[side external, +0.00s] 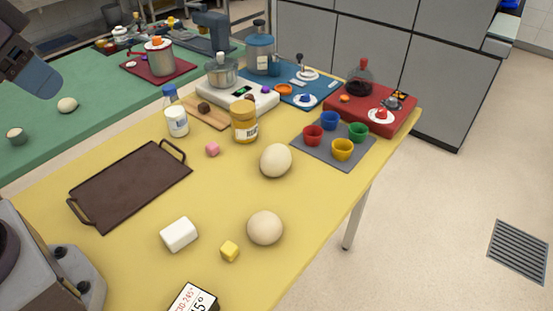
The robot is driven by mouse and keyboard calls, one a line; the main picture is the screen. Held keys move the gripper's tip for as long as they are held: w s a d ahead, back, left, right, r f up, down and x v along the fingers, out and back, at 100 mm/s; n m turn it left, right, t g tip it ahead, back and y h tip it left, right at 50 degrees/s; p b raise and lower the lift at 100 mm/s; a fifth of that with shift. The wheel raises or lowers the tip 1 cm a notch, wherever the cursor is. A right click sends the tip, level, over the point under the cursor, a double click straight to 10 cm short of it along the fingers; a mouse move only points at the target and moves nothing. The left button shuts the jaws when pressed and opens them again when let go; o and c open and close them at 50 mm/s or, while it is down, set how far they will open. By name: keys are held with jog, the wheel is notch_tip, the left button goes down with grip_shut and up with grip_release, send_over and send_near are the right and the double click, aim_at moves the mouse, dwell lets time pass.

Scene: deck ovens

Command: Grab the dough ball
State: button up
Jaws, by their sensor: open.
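Two pale beige dough balls sit on the yellow table in the side external view. The other dough ball (275,160) is farther back, near the grey mat. A smaller pale ball (67,105) lies on the green counter at the left; I cannot tell if it is dough.
A yellow-brown jar (244,122) stands behind. Several coloured cups stand on the grey mat (312,150). A dark, blue-grey-ended part intrudes at top left.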

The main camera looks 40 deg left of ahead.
jog(key=shift+o, duration=0.2)
jog(key=o, duration=0.7)
